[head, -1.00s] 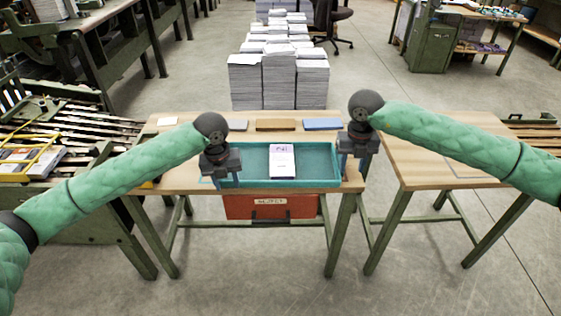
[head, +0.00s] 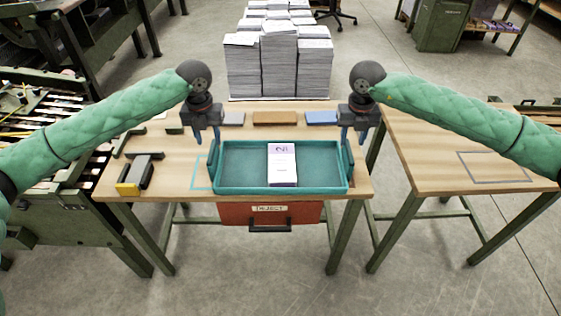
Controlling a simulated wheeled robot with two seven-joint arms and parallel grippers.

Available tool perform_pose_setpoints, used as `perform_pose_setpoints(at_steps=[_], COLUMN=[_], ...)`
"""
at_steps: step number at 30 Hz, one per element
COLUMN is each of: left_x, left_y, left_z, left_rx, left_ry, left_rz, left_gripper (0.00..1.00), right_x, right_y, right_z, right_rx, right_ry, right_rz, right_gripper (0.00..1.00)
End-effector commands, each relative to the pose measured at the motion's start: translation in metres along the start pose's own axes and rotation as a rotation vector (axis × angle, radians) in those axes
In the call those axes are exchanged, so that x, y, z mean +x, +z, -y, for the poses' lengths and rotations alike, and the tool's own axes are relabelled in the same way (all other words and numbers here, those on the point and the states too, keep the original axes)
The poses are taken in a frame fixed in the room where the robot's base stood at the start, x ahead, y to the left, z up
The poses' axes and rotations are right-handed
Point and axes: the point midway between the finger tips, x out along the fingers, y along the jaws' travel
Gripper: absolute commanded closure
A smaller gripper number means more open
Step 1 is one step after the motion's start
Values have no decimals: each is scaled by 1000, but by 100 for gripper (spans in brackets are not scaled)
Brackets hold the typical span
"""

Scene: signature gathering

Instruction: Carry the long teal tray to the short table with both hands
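The long teal tray (head: 232,165) lies at the front edge of the left wooden table (head: 165,185), a white-and-purple stack of paper (head: 282,165) inside it. A dark upright handle shows at each tray end. My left gripper (head: 207,138) hangs over the tray's left end, fingers pointing down and apart. My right gripper (head: 353,138) hangs over the right end, fingers apart above the right handle. Neither visibly holds anything; contact with the handles is unclear. A second wooden table (head: 430,160), with a grey outlined rectangle, stands to the right; I cannot tell which is the short one.
A red bin (head: 240,213) sits under the left table. A yellow-and-grey tool (head: 133,180) lies left of the tray; brown (head: 275,118) and blue (head: 321,118) blocks lie behind it. Paper stacks (head: 285,70) stand beyond. The right tabletop is mostly bare. A gap separates the tables.

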Motion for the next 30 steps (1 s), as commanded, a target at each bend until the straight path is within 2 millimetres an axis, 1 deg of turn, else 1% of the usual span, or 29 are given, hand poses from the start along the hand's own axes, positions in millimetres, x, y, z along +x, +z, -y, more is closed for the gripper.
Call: perform_pose_setpoints(at_steps=[5, 8, 21, 25, 30], left_x=[2, 9, 64, 74, 78], left_y=[0, 0, 0, 0, 0], left_z=[0, 0, 0, 0, 0], left_rx=[0, -1, -1, -2, -2], left_ry=[0, 0, 1, 0, 0], left_rz=[0, -1, -1, 0, 0], left_gripper=[60, 60, 60, 60, 60], right_x=[2, 9, 65, 74, 78], right_y=[0, 0, 0, 0, 0], right_z=[0, 0, 0, 0, 0], right_rx=[0, 0, 1, 1, 1], right_ry=[0, 0, -1, 0, 0], right_rz=[0, -2, -2, 0, 0], right_gripper=[60, 60, 60, 60, 60])
